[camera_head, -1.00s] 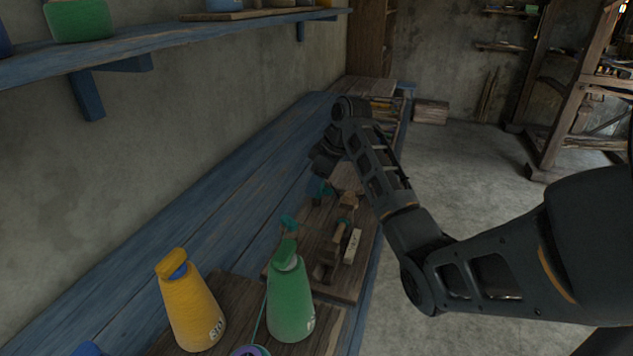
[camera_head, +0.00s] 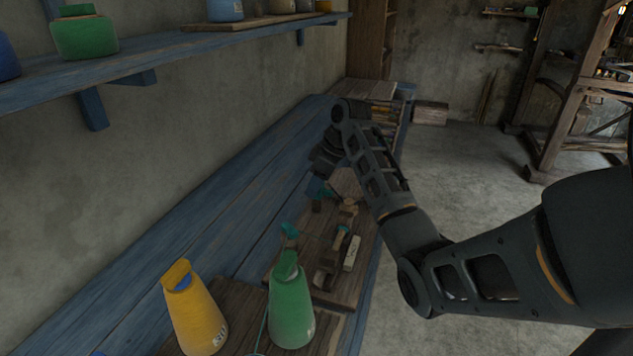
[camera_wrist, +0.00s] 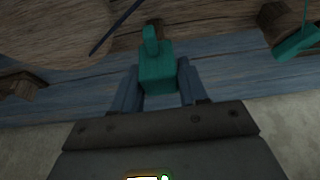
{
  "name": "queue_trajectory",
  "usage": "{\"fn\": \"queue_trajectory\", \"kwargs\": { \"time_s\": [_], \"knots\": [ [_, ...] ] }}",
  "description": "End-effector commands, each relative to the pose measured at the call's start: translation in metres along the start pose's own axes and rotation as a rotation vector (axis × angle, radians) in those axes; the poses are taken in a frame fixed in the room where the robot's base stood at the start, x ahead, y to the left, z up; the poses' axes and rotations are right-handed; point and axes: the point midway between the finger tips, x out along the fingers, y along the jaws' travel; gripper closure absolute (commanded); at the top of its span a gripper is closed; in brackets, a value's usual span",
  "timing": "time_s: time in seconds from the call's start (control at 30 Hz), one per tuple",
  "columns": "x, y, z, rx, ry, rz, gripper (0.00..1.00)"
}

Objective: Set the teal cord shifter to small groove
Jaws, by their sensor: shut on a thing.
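In the wrist view, a teal block with a raised tab, the teal cord shifter (camera_wrist: 157,72), sits between the two fingers of my gripper (camera_wrist: 158,84), which is shut on it. In the head view, my gripper (camera_head: 322,172) reaches down to the far part of the wooden mechanism on the bench, with a bit of teal showing just below it. My wrist partly hides this spot. The small groove cannot be made out in either view.
A second teal piece (camera_wrist: 297,42) with a thin cord is on a wooden post at the right of the wrist view. Green (camera_head: 290,305) and yellow (camera_head: 195,310) bottles stand at the near end of the blue bench (camera_head: 215,215). A wall shelf (camera_head: 180,45) runs above the left.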

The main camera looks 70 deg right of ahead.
Motion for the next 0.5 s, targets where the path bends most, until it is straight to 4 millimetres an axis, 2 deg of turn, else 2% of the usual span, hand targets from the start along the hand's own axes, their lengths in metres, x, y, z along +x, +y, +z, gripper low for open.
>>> {"fn": "queue_trajectory", "kwargs": {
  "time_s": [0.03,0.27,0.3,0.5],
  "knots": [
    [-0.0053,0.0004,-0.0027,-0.002,0.003,0.002,1.00],
    [-0.0059,0.0010,-0.0032,-0.003,0.006,0.005,1.00],
    [-0.0061,0.0010,-0.0034,-0.003,0.006,0.005,0.54],
    [-0.0046,0.0007,-0.0025,-0.002,0.004,0.003,0.36]
  ]
}}
